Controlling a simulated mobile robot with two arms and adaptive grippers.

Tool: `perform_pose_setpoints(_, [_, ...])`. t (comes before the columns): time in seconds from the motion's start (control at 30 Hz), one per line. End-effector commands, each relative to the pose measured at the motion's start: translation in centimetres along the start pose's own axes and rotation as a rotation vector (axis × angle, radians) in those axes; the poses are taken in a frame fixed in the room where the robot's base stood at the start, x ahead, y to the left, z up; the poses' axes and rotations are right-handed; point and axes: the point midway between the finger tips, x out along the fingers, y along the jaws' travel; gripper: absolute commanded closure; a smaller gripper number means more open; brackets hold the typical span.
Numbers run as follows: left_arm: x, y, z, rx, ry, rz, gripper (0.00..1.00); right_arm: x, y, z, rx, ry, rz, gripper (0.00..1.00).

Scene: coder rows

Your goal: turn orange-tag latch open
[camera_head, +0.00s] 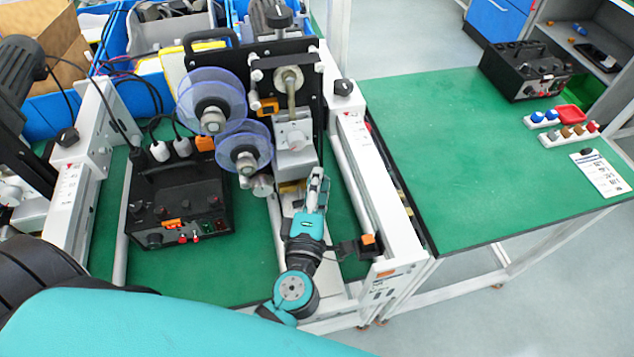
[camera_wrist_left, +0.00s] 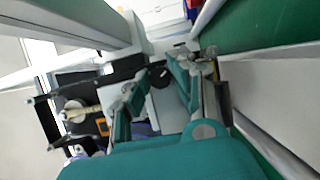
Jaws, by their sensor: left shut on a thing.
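My left gripper (camera_head: 318,180) reaches over the front right part of the coder, its fingers close to the grey block (camera_head: 295,157) below the rollers. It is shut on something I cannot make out. In the left wrist view its two teal fingers (camera_wrist_left: 165,85) stand on either side of a black round knob (camera_wrist_left: 160,76) seen beyond them. An orange tag (camera_head: 268,106) sits beside the clear discs, left of the metal roller. Another orange tag (camera_head: 368,239) is on a black part at the front right of the frame. Which one marks the latch is unclear.
A black control box (camera_head: 175,205) stands left of the gripper. Clear blue discs (camera_head: 212,98) stick out above it. A white rail (camera_head: 385,200) runs along the right. The green table (camera_head: 460,160) beyond is mostly clear, with another black box (camera_head: 525,70) at its back.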

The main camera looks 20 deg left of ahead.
Motion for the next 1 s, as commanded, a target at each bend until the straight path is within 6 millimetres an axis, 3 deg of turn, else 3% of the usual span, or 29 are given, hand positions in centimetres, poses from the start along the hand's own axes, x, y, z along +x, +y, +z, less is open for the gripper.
perform_pose_setpoints(0.07, [0.0,0.0,0.0,0.0,0.0,-0.001,1.0,0.0,0.0,0.0,0.0,0.0,0.0,0.6])
perform_pose_setpoints(0.1, [0.0,0.0,0.0,0.001,0.0,-0.001,0.75,0.0,0.0,0.0,0.0,0.0,0.0,0.6])
perform_pose_setpoints(0.27, [0.0,0.0,0.0,0.001,0.0,-0.001,0.54,0.0,0.1,0.0,0.0,0.0,0.001,0.6])
perform_pose_setpoints(0.63, [-0.7,-0.1,0.0,0.002,-0.001,-0.003,0.54,0.0,0.5,0.2,-0.004,-0.002,0.006,0.6])
perform_pose_setpoints(1.0, [-8.0,-0.2,0.0,0.003,-0.003,-0.006,0.54,0.0,0.2,0.1,-0.002,-0.001,0.003,0.6])
